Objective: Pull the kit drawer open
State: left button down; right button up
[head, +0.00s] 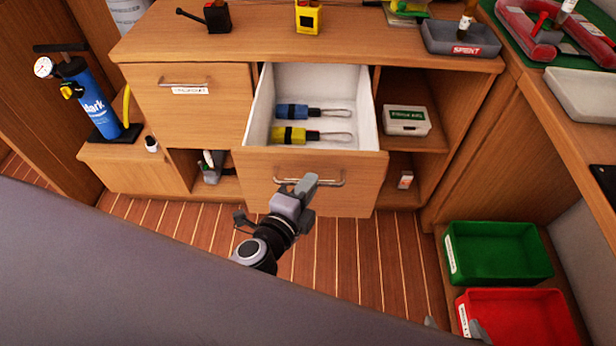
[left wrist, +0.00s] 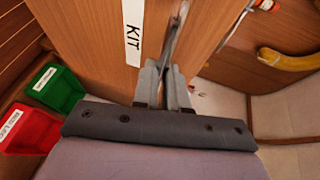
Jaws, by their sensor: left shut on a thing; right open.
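The kit drawer (head: 318,185) is pulled out from the wooden cabinet, showing its white inside. A blue-handled tool (head: 292,111) and a yellow-handled tool (head: 290,135), each with a metal loop, lie in it. My left gripper (head: 302,186) is at the drawer front, shut on the metal bar handle (head: 330,184). In the left wrist view, the left fingers (left wrist: 165,75) close on the handle (left wrist: 176,32) beside the KIT label (left wrist: 133,35). In the head view, the label is hidden. My right gripper (head: 455,327) shows only its fingertips, apart, at the bottom edge.
A closed drawer (head: 190,110) is left of the kit drawer. Open shelves on the right hold a white-and-green box (head: 405,121). A green bin (head: 497,253) and a red bin (head: 520,318) stand at lower right. A blue pump (head: 90,98) stands left. Striped floor (head: 375,255) is clear.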

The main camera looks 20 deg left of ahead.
pick_arm(q)
jog(key=shift+s+d, duration=0.25)
jog(key=shift+s, duration=0.65)
pick_arm(e)
jog(key=shift+s+d+f, duration=0.1)
jog(key=shift+s, duration=0.3)
pick_arm(q)
jog(key=c, duration=1.2)
grip_release()
jog(key=shift+o, duration=0.2)
jog(key=d+b+v, duration=0.1)
jog(key=v, duration=0.6)
jog(key=shift+a, duration=0.5)
pick_arm(e)
jog(key=shift+f, duration=0.45)
pick_arm(q)
jog(key=s+a+f+n+g+p, duration=0.4)
jog(key=s+a+f+n+g, duration=0.1)
jog(key=n, duration=1.1)
notch_tip(320, 180, down, 3)
jog(key=shift+s+a+f, duration=0.15)
jog(key=shift+s+a, duration=0.3)
jog(key=shift+s, duration=0.8)
pick_arm(e)
notch_tip(320, 180, up, 4)
jog(key=shift+r, duration=0.15)
